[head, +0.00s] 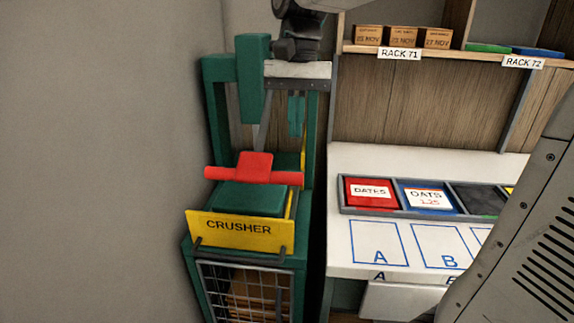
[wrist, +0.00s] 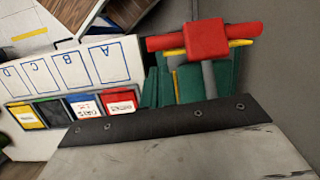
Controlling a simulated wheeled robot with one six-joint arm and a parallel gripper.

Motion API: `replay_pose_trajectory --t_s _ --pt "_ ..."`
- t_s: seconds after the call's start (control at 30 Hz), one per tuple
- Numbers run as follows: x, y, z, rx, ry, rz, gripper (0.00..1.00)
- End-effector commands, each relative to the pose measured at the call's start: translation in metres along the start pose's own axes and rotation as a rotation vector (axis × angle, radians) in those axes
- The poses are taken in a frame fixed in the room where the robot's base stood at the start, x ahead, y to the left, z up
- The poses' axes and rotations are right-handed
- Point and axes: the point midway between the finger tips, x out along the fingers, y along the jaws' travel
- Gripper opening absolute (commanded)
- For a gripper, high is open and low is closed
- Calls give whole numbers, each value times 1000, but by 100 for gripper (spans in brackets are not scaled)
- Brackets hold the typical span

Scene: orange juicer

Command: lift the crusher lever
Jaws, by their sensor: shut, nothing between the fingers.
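The crusher (head: 245,195) is a green frame on the left in the head view, with a yellow CRUSHER panel. Its lever has a red crossbar handle (head: 255,168) with a red block at its middle, low above the green press box. A grey rod runs up from the block. The handle also shows at the top right of the wrist view (wrist: 205,40). My gripper (head: 298,78) is at the top of the crusher frame, above and behind the handle and apart from it. It is shut and empty.
A white counter (head: 350,160) stands right of the crusher, with a grey tray of labelled bins (head: 370,192) and blue lettered outlines. A wooden rack (head: 430,50) with small boxes is above it. A grey wall (head: 100,150) lies close on the left.

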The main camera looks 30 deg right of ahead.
Motion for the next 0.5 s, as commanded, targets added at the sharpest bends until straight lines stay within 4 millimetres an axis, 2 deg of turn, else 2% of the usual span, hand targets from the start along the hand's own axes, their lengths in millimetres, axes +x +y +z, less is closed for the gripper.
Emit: replay_pose_trajectory --t_s 0.03,0.17,0.5 --pt "-3 -5 -9 22 -15 2 0" --pt "-8 -13 -20 59 -38 3 0" --pt "-9 -14 -23 69 -43 4 0"
